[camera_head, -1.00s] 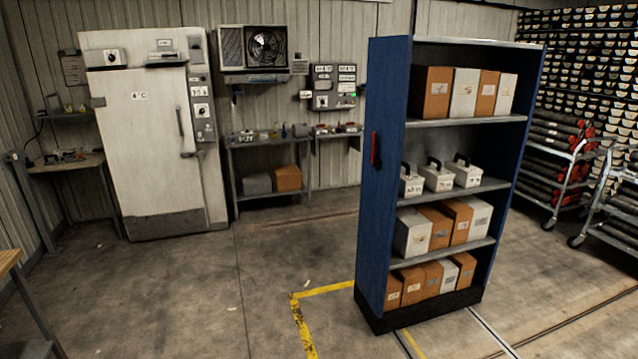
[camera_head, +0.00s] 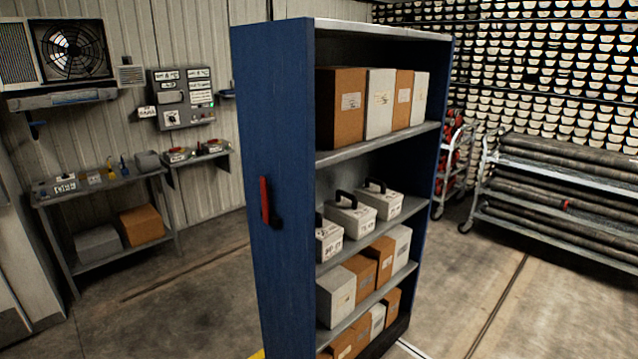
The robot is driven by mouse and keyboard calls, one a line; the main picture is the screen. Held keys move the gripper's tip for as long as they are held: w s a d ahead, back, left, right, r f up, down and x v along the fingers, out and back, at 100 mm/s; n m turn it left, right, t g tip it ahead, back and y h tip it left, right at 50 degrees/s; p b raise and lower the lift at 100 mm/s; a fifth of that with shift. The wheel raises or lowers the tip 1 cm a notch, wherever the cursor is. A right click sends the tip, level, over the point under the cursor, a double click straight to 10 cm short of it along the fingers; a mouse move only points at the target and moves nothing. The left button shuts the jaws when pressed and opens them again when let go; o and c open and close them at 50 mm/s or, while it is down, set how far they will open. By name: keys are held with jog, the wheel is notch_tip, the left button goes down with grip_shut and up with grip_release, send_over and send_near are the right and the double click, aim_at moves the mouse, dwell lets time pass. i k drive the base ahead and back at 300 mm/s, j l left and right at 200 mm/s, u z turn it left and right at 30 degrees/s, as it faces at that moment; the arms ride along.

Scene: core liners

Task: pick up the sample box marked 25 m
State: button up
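A blue shelf unit (camera_head: 275,190) stands in the middle. Its second shelf holds several white sample boxes with black handles: one at the near left (camera_head: 328,240), one in the middle (camera_head: 350,216) and one at the right (camera_head: 381,202). They carry small dark markings on their fronts, too small to read, so I cannot tell which is marked 25 m. The near left box is partly hidden by the shelf's side panel. My gripper is not in view.
Brown and white cartons (camera_head: 341,108) fill the other shelves. A red handle (camera_head: 265,200) sticks out from the blue side panel. A steel bench (camera_head: 100,190) stands at left, and a pipe rack (camera_head: 560,190) at right. Floor is clear between bench and shelf, and right of the shelf.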

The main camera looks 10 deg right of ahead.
aim_at(387, 202)
jog(key=i+l+z, duration=0.25)
jog(key=z, duration=0.2)
jog(key=i+l+z, duration=0.1)
jog(key=i+z, duration=1)
jog(key=z, duration=0.15)
jog(key=i+j+z, duration=0.2)
jog(key=i+z, duration=0.25)
jog(key=i+l+z, duration=0.1)
jog(key=i, duration=0.3)
jog(key=i+l+z, duration=0.15)
jog(key=i+l, duration=0.15)
jog(key=u, duration=0.5)
jog(key=j+u, duration=0.1)
jog(key=u, duration=0.85)
jog(key=i+u, duration=0.1)
jog(key=u, duration=0.85)
jog(key=i+j+u, duration=0.15)
jog(key=u, duration=0.15)
jog(key=i+j+u, duration=0.15)
jog(key=u, duration=0.2)
